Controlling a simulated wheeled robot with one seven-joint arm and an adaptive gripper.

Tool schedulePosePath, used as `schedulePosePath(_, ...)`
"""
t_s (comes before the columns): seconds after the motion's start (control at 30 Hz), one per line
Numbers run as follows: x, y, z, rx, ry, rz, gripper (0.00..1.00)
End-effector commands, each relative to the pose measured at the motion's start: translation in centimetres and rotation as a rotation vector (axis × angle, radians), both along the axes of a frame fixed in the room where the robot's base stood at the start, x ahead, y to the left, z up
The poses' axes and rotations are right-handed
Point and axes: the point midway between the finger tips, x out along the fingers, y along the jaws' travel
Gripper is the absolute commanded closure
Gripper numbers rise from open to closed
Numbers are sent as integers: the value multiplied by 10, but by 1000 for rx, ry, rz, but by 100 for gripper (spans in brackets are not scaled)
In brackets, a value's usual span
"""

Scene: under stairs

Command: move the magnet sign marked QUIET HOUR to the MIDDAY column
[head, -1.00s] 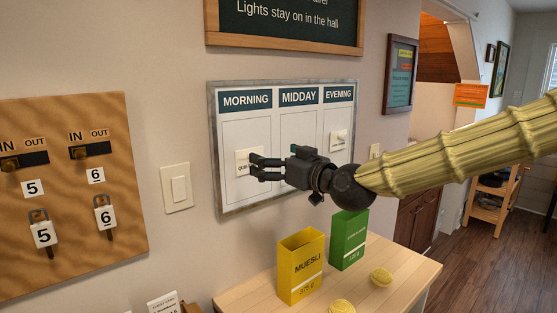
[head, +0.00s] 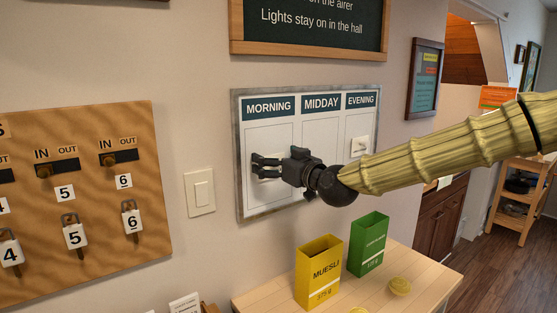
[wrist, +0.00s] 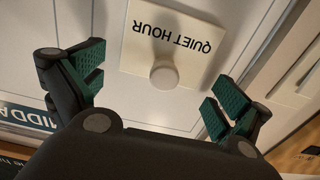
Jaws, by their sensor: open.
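The QUIET HOUR magnet sign (wrist: 172,48) is a cream plate with a round knob, upside down in the wrist view. In the head view the sign (head: 266,172) is in the MORNING column, mostly hidden behind my gripper. My gripper (head: 262,167) is open in front of it. In the wrist view the fingers of my gripper (wrist: 155,92) stand apart on either side of the knob, not touching it. The MIDDAY column (head: 320,135) is the middle one on the framed board and looks empty where it shows; my gripper hides part of it.
Another magnet sign (head: 360,146) is in the EVENING column. Below the board, a yellow MUESLI box (head: 318,273) and a green box (head: 368,244) stand on a wooden top (head: 275,293). A light switch (head: 200,192) and a key board (head: 80,200) are to the left.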

Motion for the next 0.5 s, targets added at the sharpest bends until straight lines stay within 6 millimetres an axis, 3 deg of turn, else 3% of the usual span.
schedulePosePath(0.1, 0, 0, 0, 0, 0, 0, 2)
schedulePosePath(0.4, 0, 0, 0, 0, 0, 0, 55)
schedulePosePath(0.5, 0, 0, 0, 1, -1, 0, 66)
